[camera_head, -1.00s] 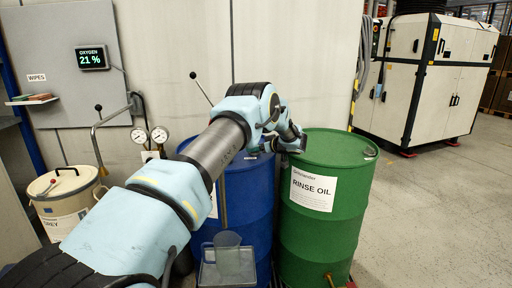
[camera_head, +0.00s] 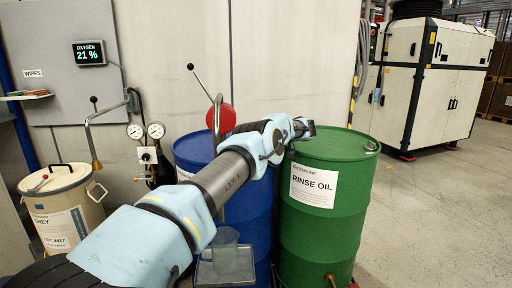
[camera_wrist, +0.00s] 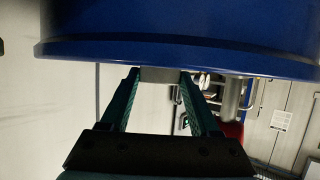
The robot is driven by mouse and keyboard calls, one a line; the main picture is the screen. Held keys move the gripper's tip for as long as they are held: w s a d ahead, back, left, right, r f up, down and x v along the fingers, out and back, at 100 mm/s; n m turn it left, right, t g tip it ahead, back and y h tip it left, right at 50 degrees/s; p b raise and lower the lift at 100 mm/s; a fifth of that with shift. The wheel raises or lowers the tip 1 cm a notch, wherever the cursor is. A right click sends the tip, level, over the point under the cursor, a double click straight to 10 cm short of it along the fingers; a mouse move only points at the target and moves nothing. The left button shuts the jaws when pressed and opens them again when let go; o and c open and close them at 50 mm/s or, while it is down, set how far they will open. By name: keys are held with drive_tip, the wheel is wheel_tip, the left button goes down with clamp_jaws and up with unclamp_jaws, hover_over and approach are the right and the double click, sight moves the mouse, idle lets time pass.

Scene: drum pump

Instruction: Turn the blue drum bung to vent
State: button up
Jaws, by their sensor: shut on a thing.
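The blue drum (camera_head: 245,210) stands left of the green drum in the head view. My arm crosses over it and hides much of its top. In the wrist view its dark blue rim (camera_wrist: 100,50) fills the upper part, upside down. My gripper (camera_wrist: 160,77) shows there with its two teal fingers apart and a small grey piece (camera_wrist: 160,75) between the tips, against the blue rim. I cannot tell whether this piece is the bung. In the head view my gripper (camera_head: 307,127) is small, at the left rim of the green drum.
A green drum (camera_head: 325,225) labelled RINSE OIL stands close on the right. The oxygen display (camera_head: 89,53) reads 21 %.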

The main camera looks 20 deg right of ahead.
drive_tip(key=shift+r, duration=0.1)
idle(0.7)
drive_tip(key=o, duration=1.4)
drive_tip(key=shift+c, duration=0.2)
drive_tip(key=b+v, duration=0.2)
drive_tip(key=v, duration=0.8)
drive_tip(key=shift+s+d+b, duration=0.15)
drive_tip(key=shift+d+b, duration=0.2)
drive_tip(key=shift+b, duration=0.05)
drive_tip(key=shift+r, duration=0.15)
